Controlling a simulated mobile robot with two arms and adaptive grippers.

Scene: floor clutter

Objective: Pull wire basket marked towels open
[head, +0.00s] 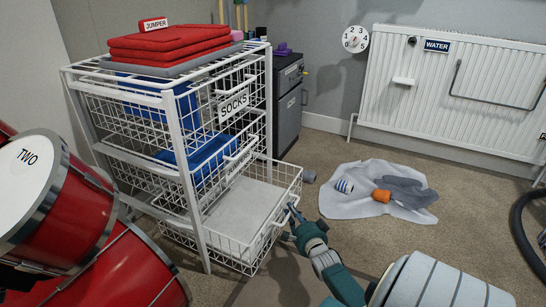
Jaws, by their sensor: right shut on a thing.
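A white wire-basket unit (186,150) stands left of centre. Its top basket carries the label SOCKS (233,105). The middle basket (208,160) holds blue cloth, and its label is too slanted to read. The bottom wire basket (262,246) sticks out of the frame toward the right and holds a flat pale grey thing. I see no readable TOWELS label; my gripper covers part of the bottom basket's front. My right gripper (292,222) is shut on the front of this bottom basket. My left gripper is not in view.
Red drums (66,195) crowd the left. A white cloth (350,198) with an orange thing (381,195) lies on the floor to the right. A radiator (450,90) lines the wall. A dark hose (522,235) lies far right. Carpet between is clear.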

